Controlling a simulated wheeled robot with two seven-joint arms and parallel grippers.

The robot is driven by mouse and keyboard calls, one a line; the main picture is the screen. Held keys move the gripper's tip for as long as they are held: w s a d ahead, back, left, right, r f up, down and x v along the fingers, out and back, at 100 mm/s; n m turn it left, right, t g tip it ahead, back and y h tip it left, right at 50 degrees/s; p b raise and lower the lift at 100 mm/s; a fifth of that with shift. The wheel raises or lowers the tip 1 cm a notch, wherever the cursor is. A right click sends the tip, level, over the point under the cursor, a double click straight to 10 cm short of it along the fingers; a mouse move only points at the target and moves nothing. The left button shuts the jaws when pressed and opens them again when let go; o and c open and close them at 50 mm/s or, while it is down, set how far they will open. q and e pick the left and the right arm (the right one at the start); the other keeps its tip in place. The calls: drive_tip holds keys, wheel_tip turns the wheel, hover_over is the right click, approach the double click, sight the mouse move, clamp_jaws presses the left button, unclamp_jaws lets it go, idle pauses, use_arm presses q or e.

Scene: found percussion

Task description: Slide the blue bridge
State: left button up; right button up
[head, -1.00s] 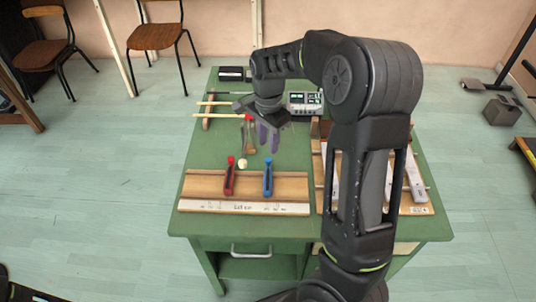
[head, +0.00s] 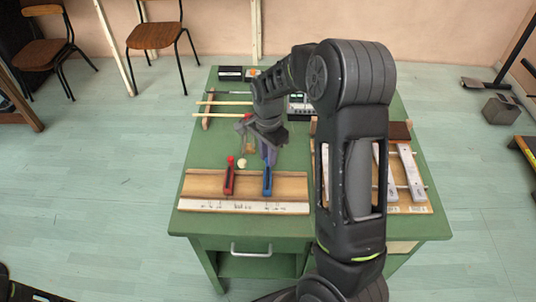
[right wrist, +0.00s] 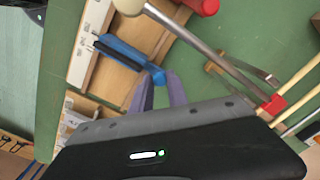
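The blue bridge (head: 267,182) stands across a wooden board (head: 205,185) with a white scale strip along its front edge. It also shows in the right wrist view (right wrist: 128,55), its rounded blue end near my fingertips. My right gripper (head: 268,156) is just behind the blue bridge's far end, fingers pointing down. Whether a finger touches the bridge I cannot tell. My left gripper is out of view.
A red bridge (head: 229,180) stands left of the blue one on the same board. A mallet with a pale ball head (head: 242,163) lies behind them.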

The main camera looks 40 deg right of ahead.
clamp_jaws()
idle(0.9)
drive_tip(key=shift+w+a, duration=0.8)
drive_tip(key=shift+a, duration=0.2)
drive_tip(key=shift+o, duration=2.3)
unclamp_jaws()
drive_tip(key=shift+a, duration=0.1)
drive_tip(key=shift+r, duration=0.2)
wheel_tip(320, 180, up, 8)
drive_tip(key=shift+f+b, duration=0.2)
drive_tip(key=shift+b, duration=0.2)
